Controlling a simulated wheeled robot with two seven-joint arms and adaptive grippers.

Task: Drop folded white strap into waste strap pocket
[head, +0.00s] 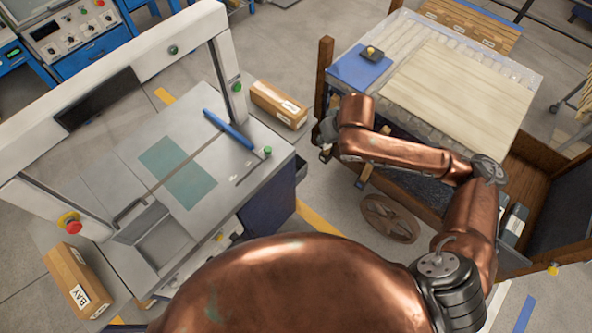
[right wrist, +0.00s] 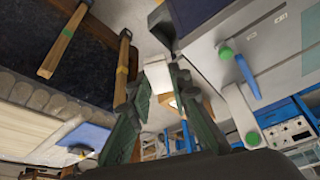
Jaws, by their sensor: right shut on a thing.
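My right gripper (right wrist: 160,84) is shut on a small folded white strap (right wrist: 157,73), which shows between its green fingertips in the right wrist view. In the head view my right gripper (head: 325,138) is between the strapping machine and the wooden cart, and the strap cannot be made out there. A dark pocket (head: 301,169) hangs on the machine's right side, left of and below the gripper in the picture. A dark edge beyond the fingertips in the right wrist view (right wrist: 162,27) looks like this pocket. The strap is apart from it. My left gripper is not in view.
The strapping machine (head: 240,178) with a white arch stands at left, a blue bar on its top. A wooden cart (head: 325,58) with pale boards (head: 460,90) stands at right, its posts near my gripper.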

